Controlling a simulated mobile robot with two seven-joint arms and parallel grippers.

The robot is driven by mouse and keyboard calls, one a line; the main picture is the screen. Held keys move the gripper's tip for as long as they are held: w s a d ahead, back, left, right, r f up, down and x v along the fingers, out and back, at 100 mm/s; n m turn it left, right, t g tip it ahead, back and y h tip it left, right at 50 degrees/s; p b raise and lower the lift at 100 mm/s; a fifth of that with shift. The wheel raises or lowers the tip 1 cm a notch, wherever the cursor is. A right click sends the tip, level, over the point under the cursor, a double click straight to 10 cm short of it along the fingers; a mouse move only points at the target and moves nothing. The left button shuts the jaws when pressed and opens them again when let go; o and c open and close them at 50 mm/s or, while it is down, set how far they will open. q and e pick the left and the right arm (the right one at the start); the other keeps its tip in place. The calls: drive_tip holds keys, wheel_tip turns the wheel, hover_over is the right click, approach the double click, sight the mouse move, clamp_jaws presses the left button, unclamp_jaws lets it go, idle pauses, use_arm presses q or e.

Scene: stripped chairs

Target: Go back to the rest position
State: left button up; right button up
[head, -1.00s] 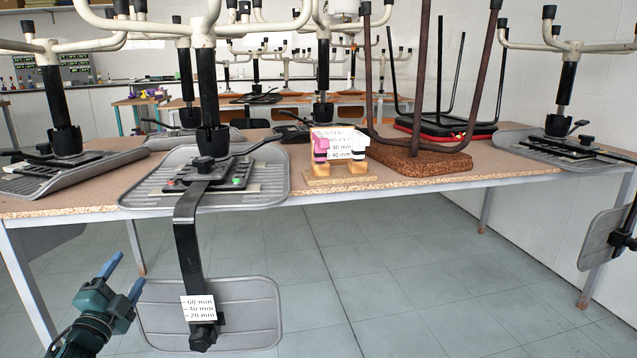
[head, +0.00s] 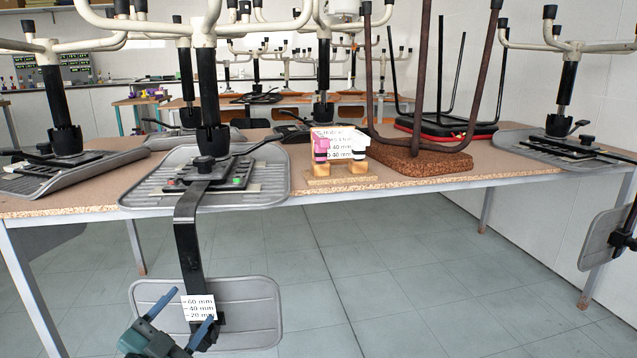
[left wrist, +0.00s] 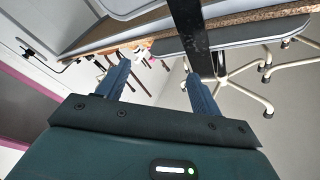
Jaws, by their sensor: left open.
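My left gripper (head: 192,305) is low in the head view, with its two blue fingers apart and nothing between them. It appears in front of the grey chair backrest (head: 252,310) that hangs below the table edge, and covers its lower left part. I cannot tell whether it touches the backrest. In the left wrist view my left gripper (left wrist: 157,70) also shows open and empty, with a dark chair bar (left wrist: 190,38) beyond the fingertips. My right gripper is in neither view.
Upturned chairs stand on the wooden table (head: 420,184). A black bar (head: 187,245) joins one seat to the hanging backrest. A small wooden stand (head: 340,180) with pink and white pieces is near the front edge. The floor (head: 420,280) right of the backrest is clear.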

use_arm(q)
drive_tip(key=s+d+r+n+g+h, duration=0.1)
drive_tip(key=s+d+n, duration=0.1)
drive_tip(key=s+d, duration=0.7)
drive_tip(key=s+d+n+h, duration=0.1)
drive_tip(key=s+d+n, duration=0.35)
drive_tip(key=s, duration=0.95)
drive_tip(key=a+r+n+g+y+p, duration=0.1)
drive_tip(key=r+p, duration=0.4)
drive_tip(key=p, duration=1.2)
drive_tip(key=s+a+r+n+g+y+p, duration=0.1)
drive_tip(key=r+g+y+p, duration=0.3)
drive_tip(key=p, duration=1.3)
wheel_tip(320, 180, up, 2)
drive_tip(key=shift+a+g, duration=0.8)
drive_tip(key=shift+g, duration=0.4)
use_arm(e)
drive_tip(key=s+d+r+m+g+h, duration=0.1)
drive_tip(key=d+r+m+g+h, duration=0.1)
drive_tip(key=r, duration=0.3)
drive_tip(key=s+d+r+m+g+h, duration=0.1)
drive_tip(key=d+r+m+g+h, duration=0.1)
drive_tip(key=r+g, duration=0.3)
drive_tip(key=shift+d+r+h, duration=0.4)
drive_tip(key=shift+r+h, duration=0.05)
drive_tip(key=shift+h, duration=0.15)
use_arm(q)
drive_tip(key=shift+s, duration=0.1)
